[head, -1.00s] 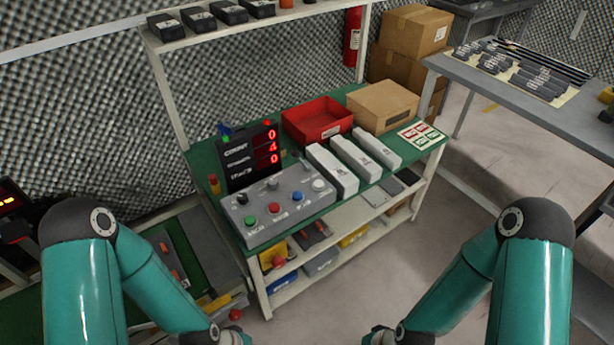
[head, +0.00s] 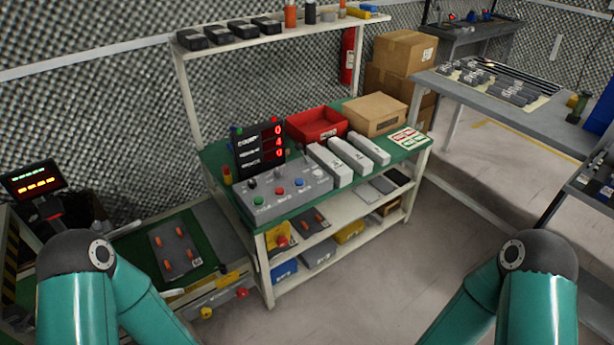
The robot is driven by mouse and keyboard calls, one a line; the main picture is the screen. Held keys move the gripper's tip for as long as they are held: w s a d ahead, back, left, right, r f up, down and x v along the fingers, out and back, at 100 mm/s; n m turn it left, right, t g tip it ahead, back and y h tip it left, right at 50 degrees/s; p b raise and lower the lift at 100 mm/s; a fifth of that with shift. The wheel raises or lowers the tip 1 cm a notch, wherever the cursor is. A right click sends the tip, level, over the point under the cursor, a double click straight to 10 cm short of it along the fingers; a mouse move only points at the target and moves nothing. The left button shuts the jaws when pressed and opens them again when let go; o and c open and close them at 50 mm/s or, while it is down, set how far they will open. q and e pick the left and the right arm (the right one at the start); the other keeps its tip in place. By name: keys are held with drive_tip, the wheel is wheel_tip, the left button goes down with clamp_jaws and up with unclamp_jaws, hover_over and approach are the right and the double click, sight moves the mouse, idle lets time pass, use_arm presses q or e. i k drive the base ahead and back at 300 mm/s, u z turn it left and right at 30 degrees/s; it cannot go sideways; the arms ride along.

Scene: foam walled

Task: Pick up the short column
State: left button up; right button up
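Several grey column-like pieces (head: 515,92) lie on a pale sheet on the grey table (head: 535,120) at the upper right of the head view. Smaller grey pieces (head: 470,76) and long thin dark rods (head: 520,75) lie with them. They are too small to tell which one is the short column. Both my teal arms come in at the bottom corners and run out of the lower edge. Neither gripper is in view, so what they hold is hidden. My arms are far from the grey table.
A green-topped bench (head: 345,182) stands mid-view with a button box (head: 285,198), a counter display (head: 260,150), a red bin (head: 316,124) and a cardboard box (head: 376,113). Stacked cartons (head: 404,52) stand behind. A second green station (head: 172,252) is at left. Floor between bench and grey table is clear.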

sight(342, 175)
drive_tip(key=z, duration=0.2)
drive_tip(key=i, duration=0.8)
drive_tip(key=u, duration=0.2)
drive_tip(key=k, duration=0.95)
drive_tip(key=z, duration=0.3)
drive_tip(key=i, duration=1.05)
drive_tip(key=u, duration=1.8)
